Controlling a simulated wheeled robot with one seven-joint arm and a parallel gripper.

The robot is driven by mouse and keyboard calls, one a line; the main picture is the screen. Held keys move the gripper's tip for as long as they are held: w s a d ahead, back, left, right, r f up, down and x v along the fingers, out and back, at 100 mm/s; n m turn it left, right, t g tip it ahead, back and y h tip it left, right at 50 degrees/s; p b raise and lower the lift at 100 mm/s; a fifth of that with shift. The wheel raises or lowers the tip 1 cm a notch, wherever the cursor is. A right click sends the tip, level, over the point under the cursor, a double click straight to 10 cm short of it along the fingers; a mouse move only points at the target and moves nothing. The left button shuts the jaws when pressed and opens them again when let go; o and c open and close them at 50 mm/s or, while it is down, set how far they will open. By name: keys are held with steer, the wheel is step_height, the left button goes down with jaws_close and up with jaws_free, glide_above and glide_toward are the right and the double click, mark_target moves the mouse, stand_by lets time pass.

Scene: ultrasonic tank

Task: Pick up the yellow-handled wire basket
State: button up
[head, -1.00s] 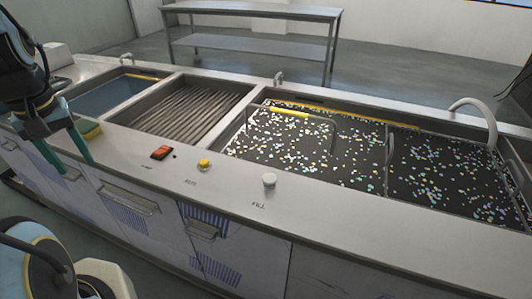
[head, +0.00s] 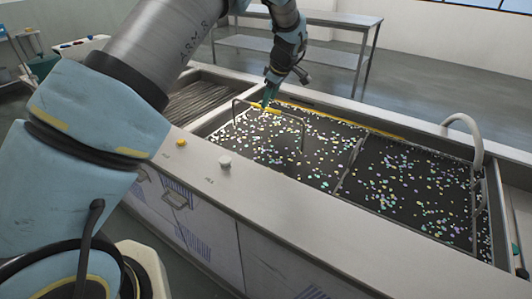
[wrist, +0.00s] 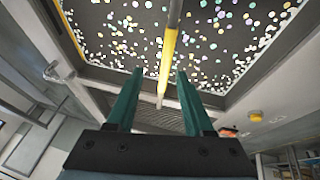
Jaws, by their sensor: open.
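The wire basket's handle is a thin metal bar with a yellow grip (head: 266,110), standing above the left part of the dark tank (head: 345,180). In the wrist view the yellow grip (wrist: 167,55) runs lengthwise between and just beyond my two green fingers. My gripper (head: 266,98) is at the yellow grip in the head view. It is open, with the fingers (wrist: 158,82) apart on either side of the bar. I cannot tell whether either finger touches it. The basket's mesh is hard to make out among the many coloured specks in the tank.
A curved faucet (head: 468,130) stands at the tank's right end. A ribbed basin (head: 195,103) lies to the left. A white knob (head: 225,162) and a yellow button (head: 181,142) are on the front counter. A metal table (head: 330,20) stands behind.

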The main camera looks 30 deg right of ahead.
steer(key=x, duration=0.2)
steer(key=shift+w+f+p, duration=0.15)
steer(key=shift+f+p, duration=0.2)
steer(key=shift+f, duration=0.05)
steer(key=p+x, duration=0.2)
steer(key=x, duration=0.1)
steer(key=p+x, duration=0.1)
steer(key=x, duration=0.1)
steer(key=shift+s+a+f, duration=0.25)
steer(key=shift+s+f, duration=0.05)
steer(key=shift+f+b, duration=0.25)
steer(key=shift+b, duration=0.2)
steer(key=shift+c, duration=0.2)
jaws_close()
stand_by(0.5)
steer(key=shift+r, duration=0.1)
